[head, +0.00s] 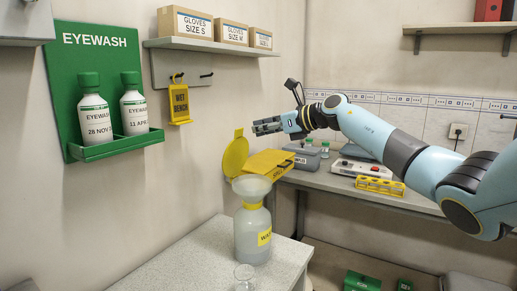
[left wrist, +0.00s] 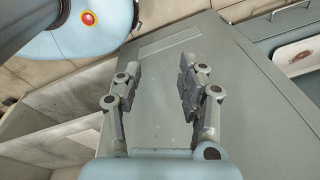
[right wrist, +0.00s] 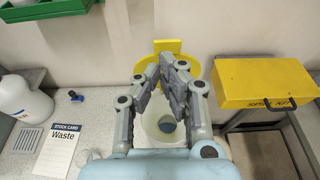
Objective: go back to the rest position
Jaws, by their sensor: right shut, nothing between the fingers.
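My right gripper (head: 266,126) reaches in from the right in the head view, raised in the air near the wall, above and behind the waste bottle (head: 252,236). In the right wrist view its fingers (right wrist: 169,68) are together with nothing between them. Behind them is the pale funnel (right wrist: 150,125) with its yellow lid (right wrist: 205,65) standing open. My left gripper shows only in the left wrist view (left wrist: 159,70). Its fingers are apart and empty, over a plain grey surface (left wrist: 160,120).
A yellow box (head: 270,163) is beside the funnel. A glass vessel (head: 245,277) stands on the front bench (head: 185,262). A green eyewash holder (head: 115,147) and a glove shelf (head: 210,46) are on the left wall. A back bench (head: 365,193) carries instruments and a yellow rack (head: 380,186).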

